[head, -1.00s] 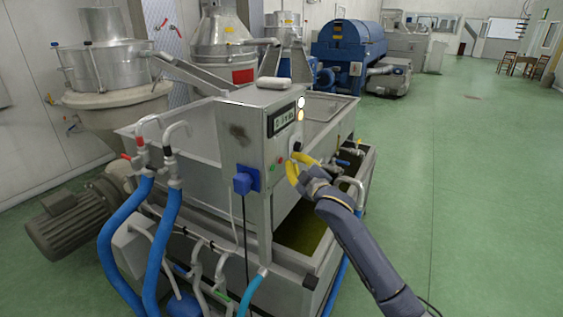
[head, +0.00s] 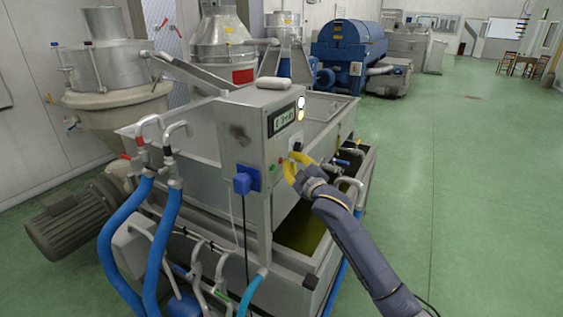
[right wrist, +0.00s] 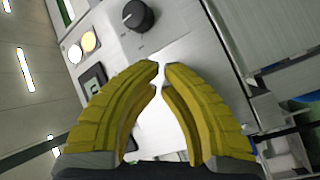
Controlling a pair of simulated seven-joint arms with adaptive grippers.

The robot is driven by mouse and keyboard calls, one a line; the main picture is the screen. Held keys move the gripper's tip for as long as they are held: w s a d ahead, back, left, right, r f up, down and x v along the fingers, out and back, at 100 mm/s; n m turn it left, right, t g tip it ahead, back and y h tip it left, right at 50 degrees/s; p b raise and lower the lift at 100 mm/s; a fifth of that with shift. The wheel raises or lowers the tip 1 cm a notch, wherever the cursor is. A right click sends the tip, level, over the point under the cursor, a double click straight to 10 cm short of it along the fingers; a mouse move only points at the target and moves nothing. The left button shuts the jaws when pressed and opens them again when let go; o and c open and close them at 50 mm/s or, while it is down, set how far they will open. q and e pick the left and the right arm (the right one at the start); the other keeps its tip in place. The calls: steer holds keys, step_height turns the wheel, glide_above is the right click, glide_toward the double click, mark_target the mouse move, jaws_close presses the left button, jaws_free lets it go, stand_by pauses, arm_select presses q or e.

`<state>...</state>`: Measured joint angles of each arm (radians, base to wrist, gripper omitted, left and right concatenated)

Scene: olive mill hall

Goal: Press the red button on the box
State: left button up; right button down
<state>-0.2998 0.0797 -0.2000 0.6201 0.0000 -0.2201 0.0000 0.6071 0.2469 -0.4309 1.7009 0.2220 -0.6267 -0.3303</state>
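The box is a grey metal control box (head: 232,138) on the machine's near corner, its panel facing right. The small red button (head: 272,167) sits low on the panel, beside a small green one (head: 280,160). My right gripper (head: 292,158) has yellow fingers close in front of the panel, right of the buttons. In the right wrist view the fingertips (right wrist: 161,66) almost meet, with a narrow gap and nothing held. They point at the panel below a black knob (right wrist: 138,16). The red button cannot be made out there; the fingers may hide it. My left gripper is not in view.
A display (head: 283,119) and two lit lamps (head: 300,108) are higher on the panel. A blue plug (head: 243,181) is on the box's lower side. Blue hoses (head: 128,235) and pipes with valves surround the tank.

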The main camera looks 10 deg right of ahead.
steer(key=shift+w+a, duration=0.2)
steer(key=shift+a, duration=0.15)
stand_by(0.7)
steer(key=shift+d, duration=0.15)
stand_by(0.3)
steer(key=shift+s+d, duration=0.45)
steer(key=shift+d, duration=0.05)
steer(key=shift+s+d, duration=0.75)
steer(key=shift+d, duration=0.3)
steer(key=shift+s+d, duration=0.7)
steer(key=shift+d, duration=0.35)
steer(key=shift+a, duration=0.1)
